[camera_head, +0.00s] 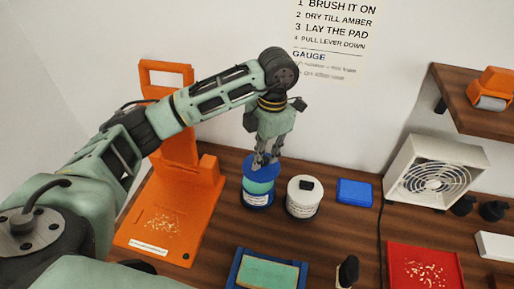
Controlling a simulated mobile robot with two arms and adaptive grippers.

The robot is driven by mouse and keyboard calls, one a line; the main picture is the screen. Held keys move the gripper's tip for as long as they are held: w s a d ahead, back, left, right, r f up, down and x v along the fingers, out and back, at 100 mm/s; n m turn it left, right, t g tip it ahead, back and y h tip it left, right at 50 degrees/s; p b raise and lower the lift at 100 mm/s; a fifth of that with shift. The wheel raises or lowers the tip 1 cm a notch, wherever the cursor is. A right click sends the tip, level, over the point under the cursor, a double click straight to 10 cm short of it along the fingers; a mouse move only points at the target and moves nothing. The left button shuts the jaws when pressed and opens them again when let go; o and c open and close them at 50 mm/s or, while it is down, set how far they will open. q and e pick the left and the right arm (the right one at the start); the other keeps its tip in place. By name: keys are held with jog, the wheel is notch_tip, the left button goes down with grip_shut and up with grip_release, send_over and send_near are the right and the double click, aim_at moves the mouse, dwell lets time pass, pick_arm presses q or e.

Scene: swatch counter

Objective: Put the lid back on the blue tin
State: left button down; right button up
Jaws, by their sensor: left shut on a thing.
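The blue tin (257,199) stands upright on the wooden counter, with a pale label on its front and a teal area (258,187) showing at its top. My left gripper (265,162) points down and is shut on the blue lid (260,172). The lid is right over the tin and hides the far part of its top. I cannot tell whether lid and tin touch. My right gripper is not in view.
A white tin (303,198) with a black knob stands close right of the blue tin. A blue block (354,192) lies beyond it. An orange stand (165,205) is left, a blue-framed tray (238,270) in front, a red tray (452,262) and white fan (436,170) right.

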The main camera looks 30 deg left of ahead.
pick_arm(q)
jog(key=n, duration=0.3)
jog(key=a+n+p, duration=0.1)
jog(key=n, duration=0.1)
jog(key=shift+w+f+n+h, duration=0.15)
jog(key=shift+n+h, duration=0.15)
jog(key=n, duration=0.4)
jog(key=shift+a+f+h, duration=0.25)
jog(key=shift+h, duration=0.05)
jog(key=shift+w+a+f+n+p, duration=0.1)
jog(key=shift+a+n+p, duration=0.05)
jog(key=shift+n, duration=0.4)
jog(key=shift+a+f+n+p, duration=0.1)
jog(key=shift+n+p, duration=0.05)
jog(key=shift+n, duration=0.4)
jog(key=shift+f+b, duration=0.7)
jog(key=shift+f, duration=0.2)
jog(key=shift+f+b, duration=1.55)
jog(key=shift+f, duration=0.75)
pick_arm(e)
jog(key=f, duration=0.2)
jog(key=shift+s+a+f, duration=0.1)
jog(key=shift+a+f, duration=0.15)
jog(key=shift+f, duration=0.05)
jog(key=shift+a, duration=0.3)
pick_arm(q)
jog(key=shift+f, duration=0.15)
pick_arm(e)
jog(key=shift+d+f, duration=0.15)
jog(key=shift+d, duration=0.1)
